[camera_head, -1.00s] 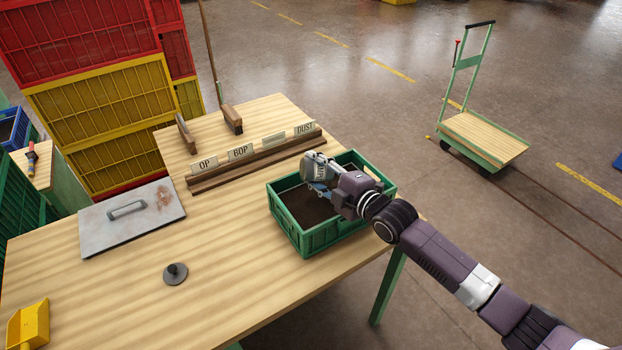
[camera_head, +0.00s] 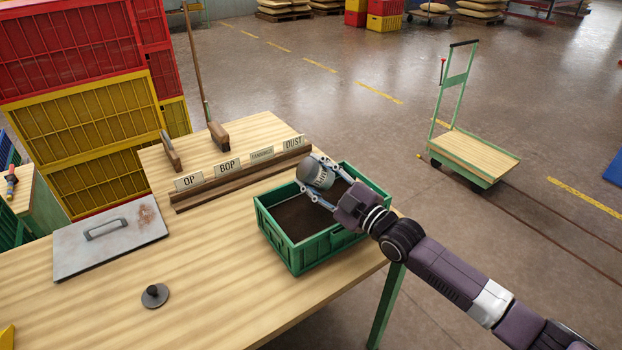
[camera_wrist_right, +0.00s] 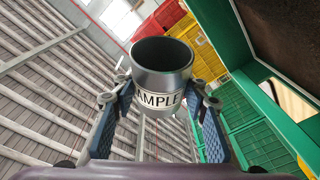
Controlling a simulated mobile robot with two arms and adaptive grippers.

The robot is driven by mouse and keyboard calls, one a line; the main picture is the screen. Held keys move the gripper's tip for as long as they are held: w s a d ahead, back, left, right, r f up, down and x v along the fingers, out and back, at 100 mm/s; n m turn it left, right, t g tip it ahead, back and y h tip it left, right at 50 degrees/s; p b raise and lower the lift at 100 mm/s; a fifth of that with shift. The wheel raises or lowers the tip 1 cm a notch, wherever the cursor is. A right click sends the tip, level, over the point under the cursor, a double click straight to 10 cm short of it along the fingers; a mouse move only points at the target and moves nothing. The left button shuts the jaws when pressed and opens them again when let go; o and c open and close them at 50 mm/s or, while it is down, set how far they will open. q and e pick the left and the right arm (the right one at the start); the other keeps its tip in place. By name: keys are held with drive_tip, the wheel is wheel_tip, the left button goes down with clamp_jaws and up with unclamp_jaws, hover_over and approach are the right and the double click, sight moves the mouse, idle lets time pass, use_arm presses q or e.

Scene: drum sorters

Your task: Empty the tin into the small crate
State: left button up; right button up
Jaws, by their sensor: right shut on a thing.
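My right gripper (camera_head: 318,180) is shut on a grey metal tin (camera_head: 317,172), above the small green crate (camera_head: 284,255) near the table's right edge. The tin is tilted, and its pale label shows. In the right wrist view the tin (camera_wrist_right: 163,80) sits between both fingers, label reading "AMPLE", with a dark open mouth; I see no contents inside it. Dark brown loose material (camera_head: 298,218) covers the crate floor. The crate rim (camera_wrist_right: 262,70) shows at the right of that view. My left gripper is not in view.
A grey plate with a handle (camera_head: 85,245) and a dark knobbed disc (camera_head: 154,296) lie on the wooden table (camera_head: 205,290). A wooden rack (camera_head: 245,178) with labels stands behind the crate. Red and yellow crates (camera_head: 85,120) are stacked back left. A trolley (camera_head: 475,158) stands right.

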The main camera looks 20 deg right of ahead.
drive_tip(key=shift+r, duration=0.1)
idle(0.3)
wheel_tip(320, 180, up, 2)
drive_tip(key=shift+p, duration=0.95)
wheel_tip(320, 180, down, 2)
drive_tip(key=shift+f+b, duration=0.1)
drive_tip(key=shift+b, duration=0.75)
wheel_tip(320, 180, up, 2)
drive_tip(key=shift+w+d+r+p, duration=0.1)
drive_tip(key=shift+p, duration=0.9)
wheel_tip(320, 180, down, 2)
drive_tip(key=shift+f+b, duration=0.1)
drive_tip(key=shift+b, duration=0.85)
